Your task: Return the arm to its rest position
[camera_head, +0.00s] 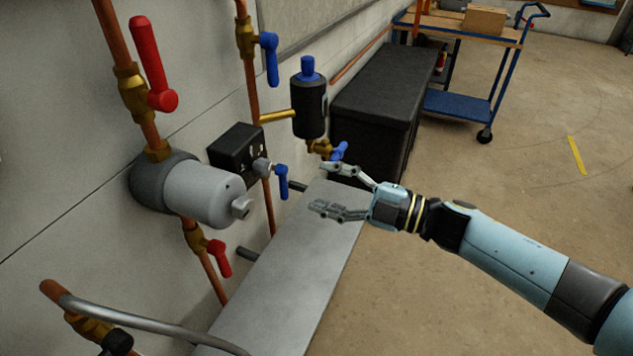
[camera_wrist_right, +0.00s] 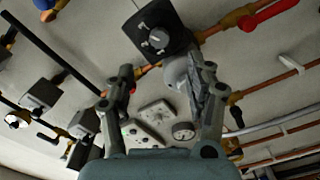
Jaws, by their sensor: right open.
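My right gripper (camera_head: 333,190) is open and empty in the head view. It reaches in from the right and hangs in front of the wall pipework, over the grey shelf (camera_head: 290,270). Its upper finger is near the small blue valve handle (camera_head: 338,152) under the black cylinder; I cannot tell if they touch. In the right wrist view the two fingers (camera_wrist_right: 165,90) are spread apart with nothing held between them. Behind them show a black box with a knob (camera_wrist_right: 155,36) and a round gauge (camera_wrist_right: 183,131). My left gripper is not in view.
Copper pipes with red (camera_head: 150,65) and blue (camera_head: 269,58) lever handles run up the wall. A grey pump (camera_head: 195,190) and black cylinder (camera_head: 309,105) stick out. A black chest (camera_head: 385,95) and blue cart (camera_head: 460,104) stand behind. The floor at right is clear.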

